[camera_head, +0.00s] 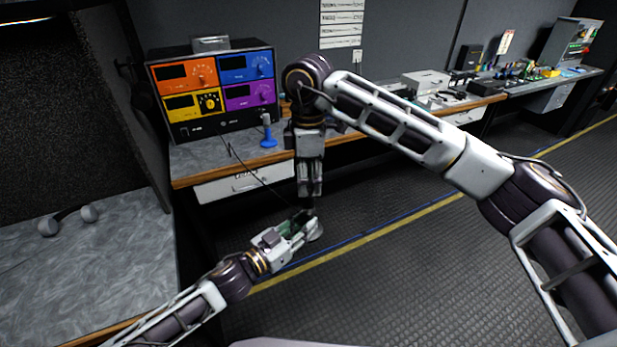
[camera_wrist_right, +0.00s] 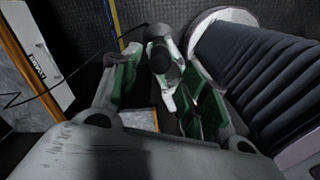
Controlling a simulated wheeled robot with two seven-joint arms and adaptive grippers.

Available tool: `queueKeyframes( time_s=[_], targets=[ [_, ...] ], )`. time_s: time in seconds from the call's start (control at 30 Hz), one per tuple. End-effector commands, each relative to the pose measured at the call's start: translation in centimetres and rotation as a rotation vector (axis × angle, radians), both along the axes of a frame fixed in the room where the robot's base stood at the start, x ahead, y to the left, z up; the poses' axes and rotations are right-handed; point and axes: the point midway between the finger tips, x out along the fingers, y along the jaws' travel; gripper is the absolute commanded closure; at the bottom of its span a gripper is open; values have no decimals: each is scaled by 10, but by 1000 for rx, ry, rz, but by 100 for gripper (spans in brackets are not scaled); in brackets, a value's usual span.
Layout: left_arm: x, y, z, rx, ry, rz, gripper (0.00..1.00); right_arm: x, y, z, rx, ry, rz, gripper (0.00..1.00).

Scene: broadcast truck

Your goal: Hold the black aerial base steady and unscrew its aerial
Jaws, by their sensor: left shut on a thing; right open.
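My left gripper (camera_head: 297,227) is shut on a small dark thing, which I take to be the black aerial base; in the head view it is mostly hidden by the fingers. My right gripper (camera_head: 308,205) points straight down just above the left one and is open. In the right wrist view a black rounded piece (camera_wrist_right: 160,57), probably part of the black aerial, lies between the open fingers of my right gripper (camera_wrist_right: 158,72). I cannot tell whether they touch it.
A blue base with a grey aerial (camera_head: 268,135) stands on the counter, before a rack with four coloured panels (camera_head: 213,90). A drawer front (camera_head: 243,184) is beside the grippers. The floor at right is clear.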

Motion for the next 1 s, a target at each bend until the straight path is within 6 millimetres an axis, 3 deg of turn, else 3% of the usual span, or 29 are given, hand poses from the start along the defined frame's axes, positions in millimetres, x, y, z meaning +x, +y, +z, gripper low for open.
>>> queueKeyframes(
  time_s=[0.57,1.0],
  targets=[
    [0,0,2,-1,-3,-1,100,0,0,-3,0,0,-11,55],
    [0,0,2,-1,-3,-1,100,0,-1,-43,0,2,-11,55]
  ],
)
